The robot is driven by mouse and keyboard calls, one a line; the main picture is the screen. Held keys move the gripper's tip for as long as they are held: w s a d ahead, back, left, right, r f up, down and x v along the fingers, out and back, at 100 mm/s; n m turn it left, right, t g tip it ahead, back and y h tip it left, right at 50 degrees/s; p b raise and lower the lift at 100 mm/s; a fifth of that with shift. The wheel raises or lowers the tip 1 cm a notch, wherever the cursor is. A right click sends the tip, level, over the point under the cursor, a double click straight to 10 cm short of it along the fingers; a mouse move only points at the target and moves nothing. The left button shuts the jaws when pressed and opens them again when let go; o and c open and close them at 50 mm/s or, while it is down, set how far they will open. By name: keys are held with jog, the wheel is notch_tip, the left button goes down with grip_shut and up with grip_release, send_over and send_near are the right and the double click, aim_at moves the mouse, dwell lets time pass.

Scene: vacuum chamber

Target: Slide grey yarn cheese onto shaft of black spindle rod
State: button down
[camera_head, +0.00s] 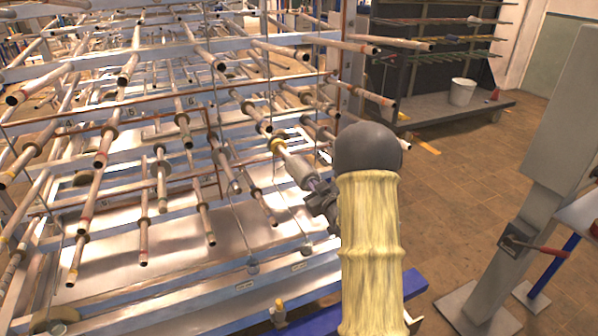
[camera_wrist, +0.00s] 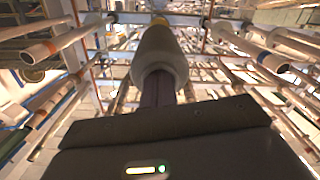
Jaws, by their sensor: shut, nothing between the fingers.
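The grey yarn cheese (camera_head: 300,170) is a pale grey cylinder at the lower end of a rod in the rack, in the middle of the head view. It also shows in the wrist view (camera_wrist: 160,48), its hollow near end facing me. My gripper (camera_head: 322,196) is shut, its dark fingers (camera_wrist: 159,86) lined up with that near end. Whether the fingertips touch the cheese or sit just inside its opening I cannot tell. The cheese appears to be around the rod, whose shaft is mostly hidden; I cannot make out its black colour. A yellow ring (camera_head: 278,143) is just beyond the cheese.
Many rods with dark tips (camera_head: 125,80) stick out from the metal rack (camera_head: 150,260) on both sides of the cheese. My yellow-sleeved arm hides part of the right side. A white bucket (camera_head: 462,91) stands on a low shelf at the back right. Brown floor (camera_head: 470,190) is open at right.

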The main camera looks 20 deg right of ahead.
jog(key=shift+w+a+f, duration=0.1)
jog(key=shift+w+f, duration=0.05)
jog(key=shift+w, duration=1.3)
jog(key=shift+w, duration=0.2)
dwell(0.5)
jog(key=shift+s+b, duration=0.45)
jog(key=shift+s, duration=0.9)
jog(key=s+r+b, duration=0.1)
jog(key=s+b, duration=0.2)
jog(key=s, duration=1.4)
jog(key=shift+s+d+r+b, duration=0.2)
jog(key=shift+d+r+b, duration=0.1)
jog(key=shift+d+r, duration=0.1)
